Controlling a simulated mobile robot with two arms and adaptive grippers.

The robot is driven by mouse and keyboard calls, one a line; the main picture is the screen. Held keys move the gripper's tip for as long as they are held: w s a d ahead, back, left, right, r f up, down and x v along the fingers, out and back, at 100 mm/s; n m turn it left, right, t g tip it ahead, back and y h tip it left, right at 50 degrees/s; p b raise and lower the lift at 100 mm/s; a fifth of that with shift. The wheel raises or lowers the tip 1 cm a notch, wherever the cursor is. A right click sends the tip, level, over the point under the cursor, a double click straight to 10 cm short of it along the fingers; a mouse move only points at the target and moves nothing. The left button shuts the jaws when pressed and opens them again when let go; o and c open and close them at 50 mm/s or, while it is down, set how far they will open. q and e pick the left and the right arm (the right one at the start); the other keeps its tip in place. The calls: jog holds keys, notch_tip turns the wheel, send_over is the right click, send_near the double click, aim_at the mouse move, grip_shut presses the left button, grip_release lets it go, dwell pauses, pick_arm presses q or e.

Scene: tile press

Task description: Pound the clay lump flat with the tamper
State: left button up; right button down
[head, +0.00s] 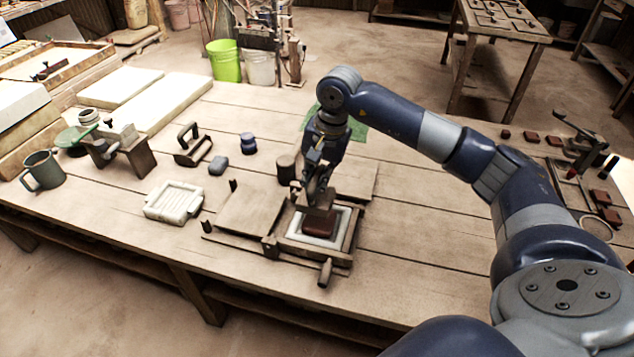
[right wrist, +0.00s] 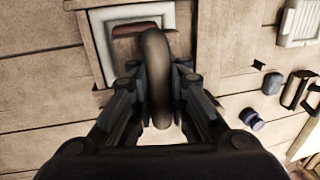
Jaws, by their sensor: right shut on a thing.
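The clay lump (head: 318,228) is a dark reddish-brown block inside a pale mould (head: 297,239) set in the wooden press (head: 345,258). It also shows in the right wrist view (right wrist: 128,29), partly hidden behind the tamper. My right gripper (head: 316,190) is shut on the tamper's brown curved handle (right wrist: 157,75) and holds it over the mould. In the head view the tamper's brown lower part (head: 318,207) is just above or against the clay; I cannot tell whether they touch. My left gripper is in neither view.
The press's wooden lid (head: 250,207) lies open to the left. A white ribbed mould (head: 173,201), a dark-handled tool (head: 192,143), a grey block (head: 218,165) and a blue jar (head: 248,144) stand further left. A dark cylinder (head: 286,168) stands close behind the press.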

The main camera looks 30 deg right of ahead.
aim_at(317, 196)
notch_tip(317, 196, down, 7)
jog(key=b, duration=0.6)
jog(key=shift+s+f, duration=0.1)
jog(key=shift+s+r, duration=0.1)
jog(key=shift+r, duration=0.2)
jog(key=shift+r+p, duration=0.3)
jog(key=shift+p, duration=0.25)
notch_tip(317, 196, up, 5)
jog(key=p, duration=0.3)
jog(key=shift+r, duration=0.2)
jog(key=shift+f, duration=0.1)
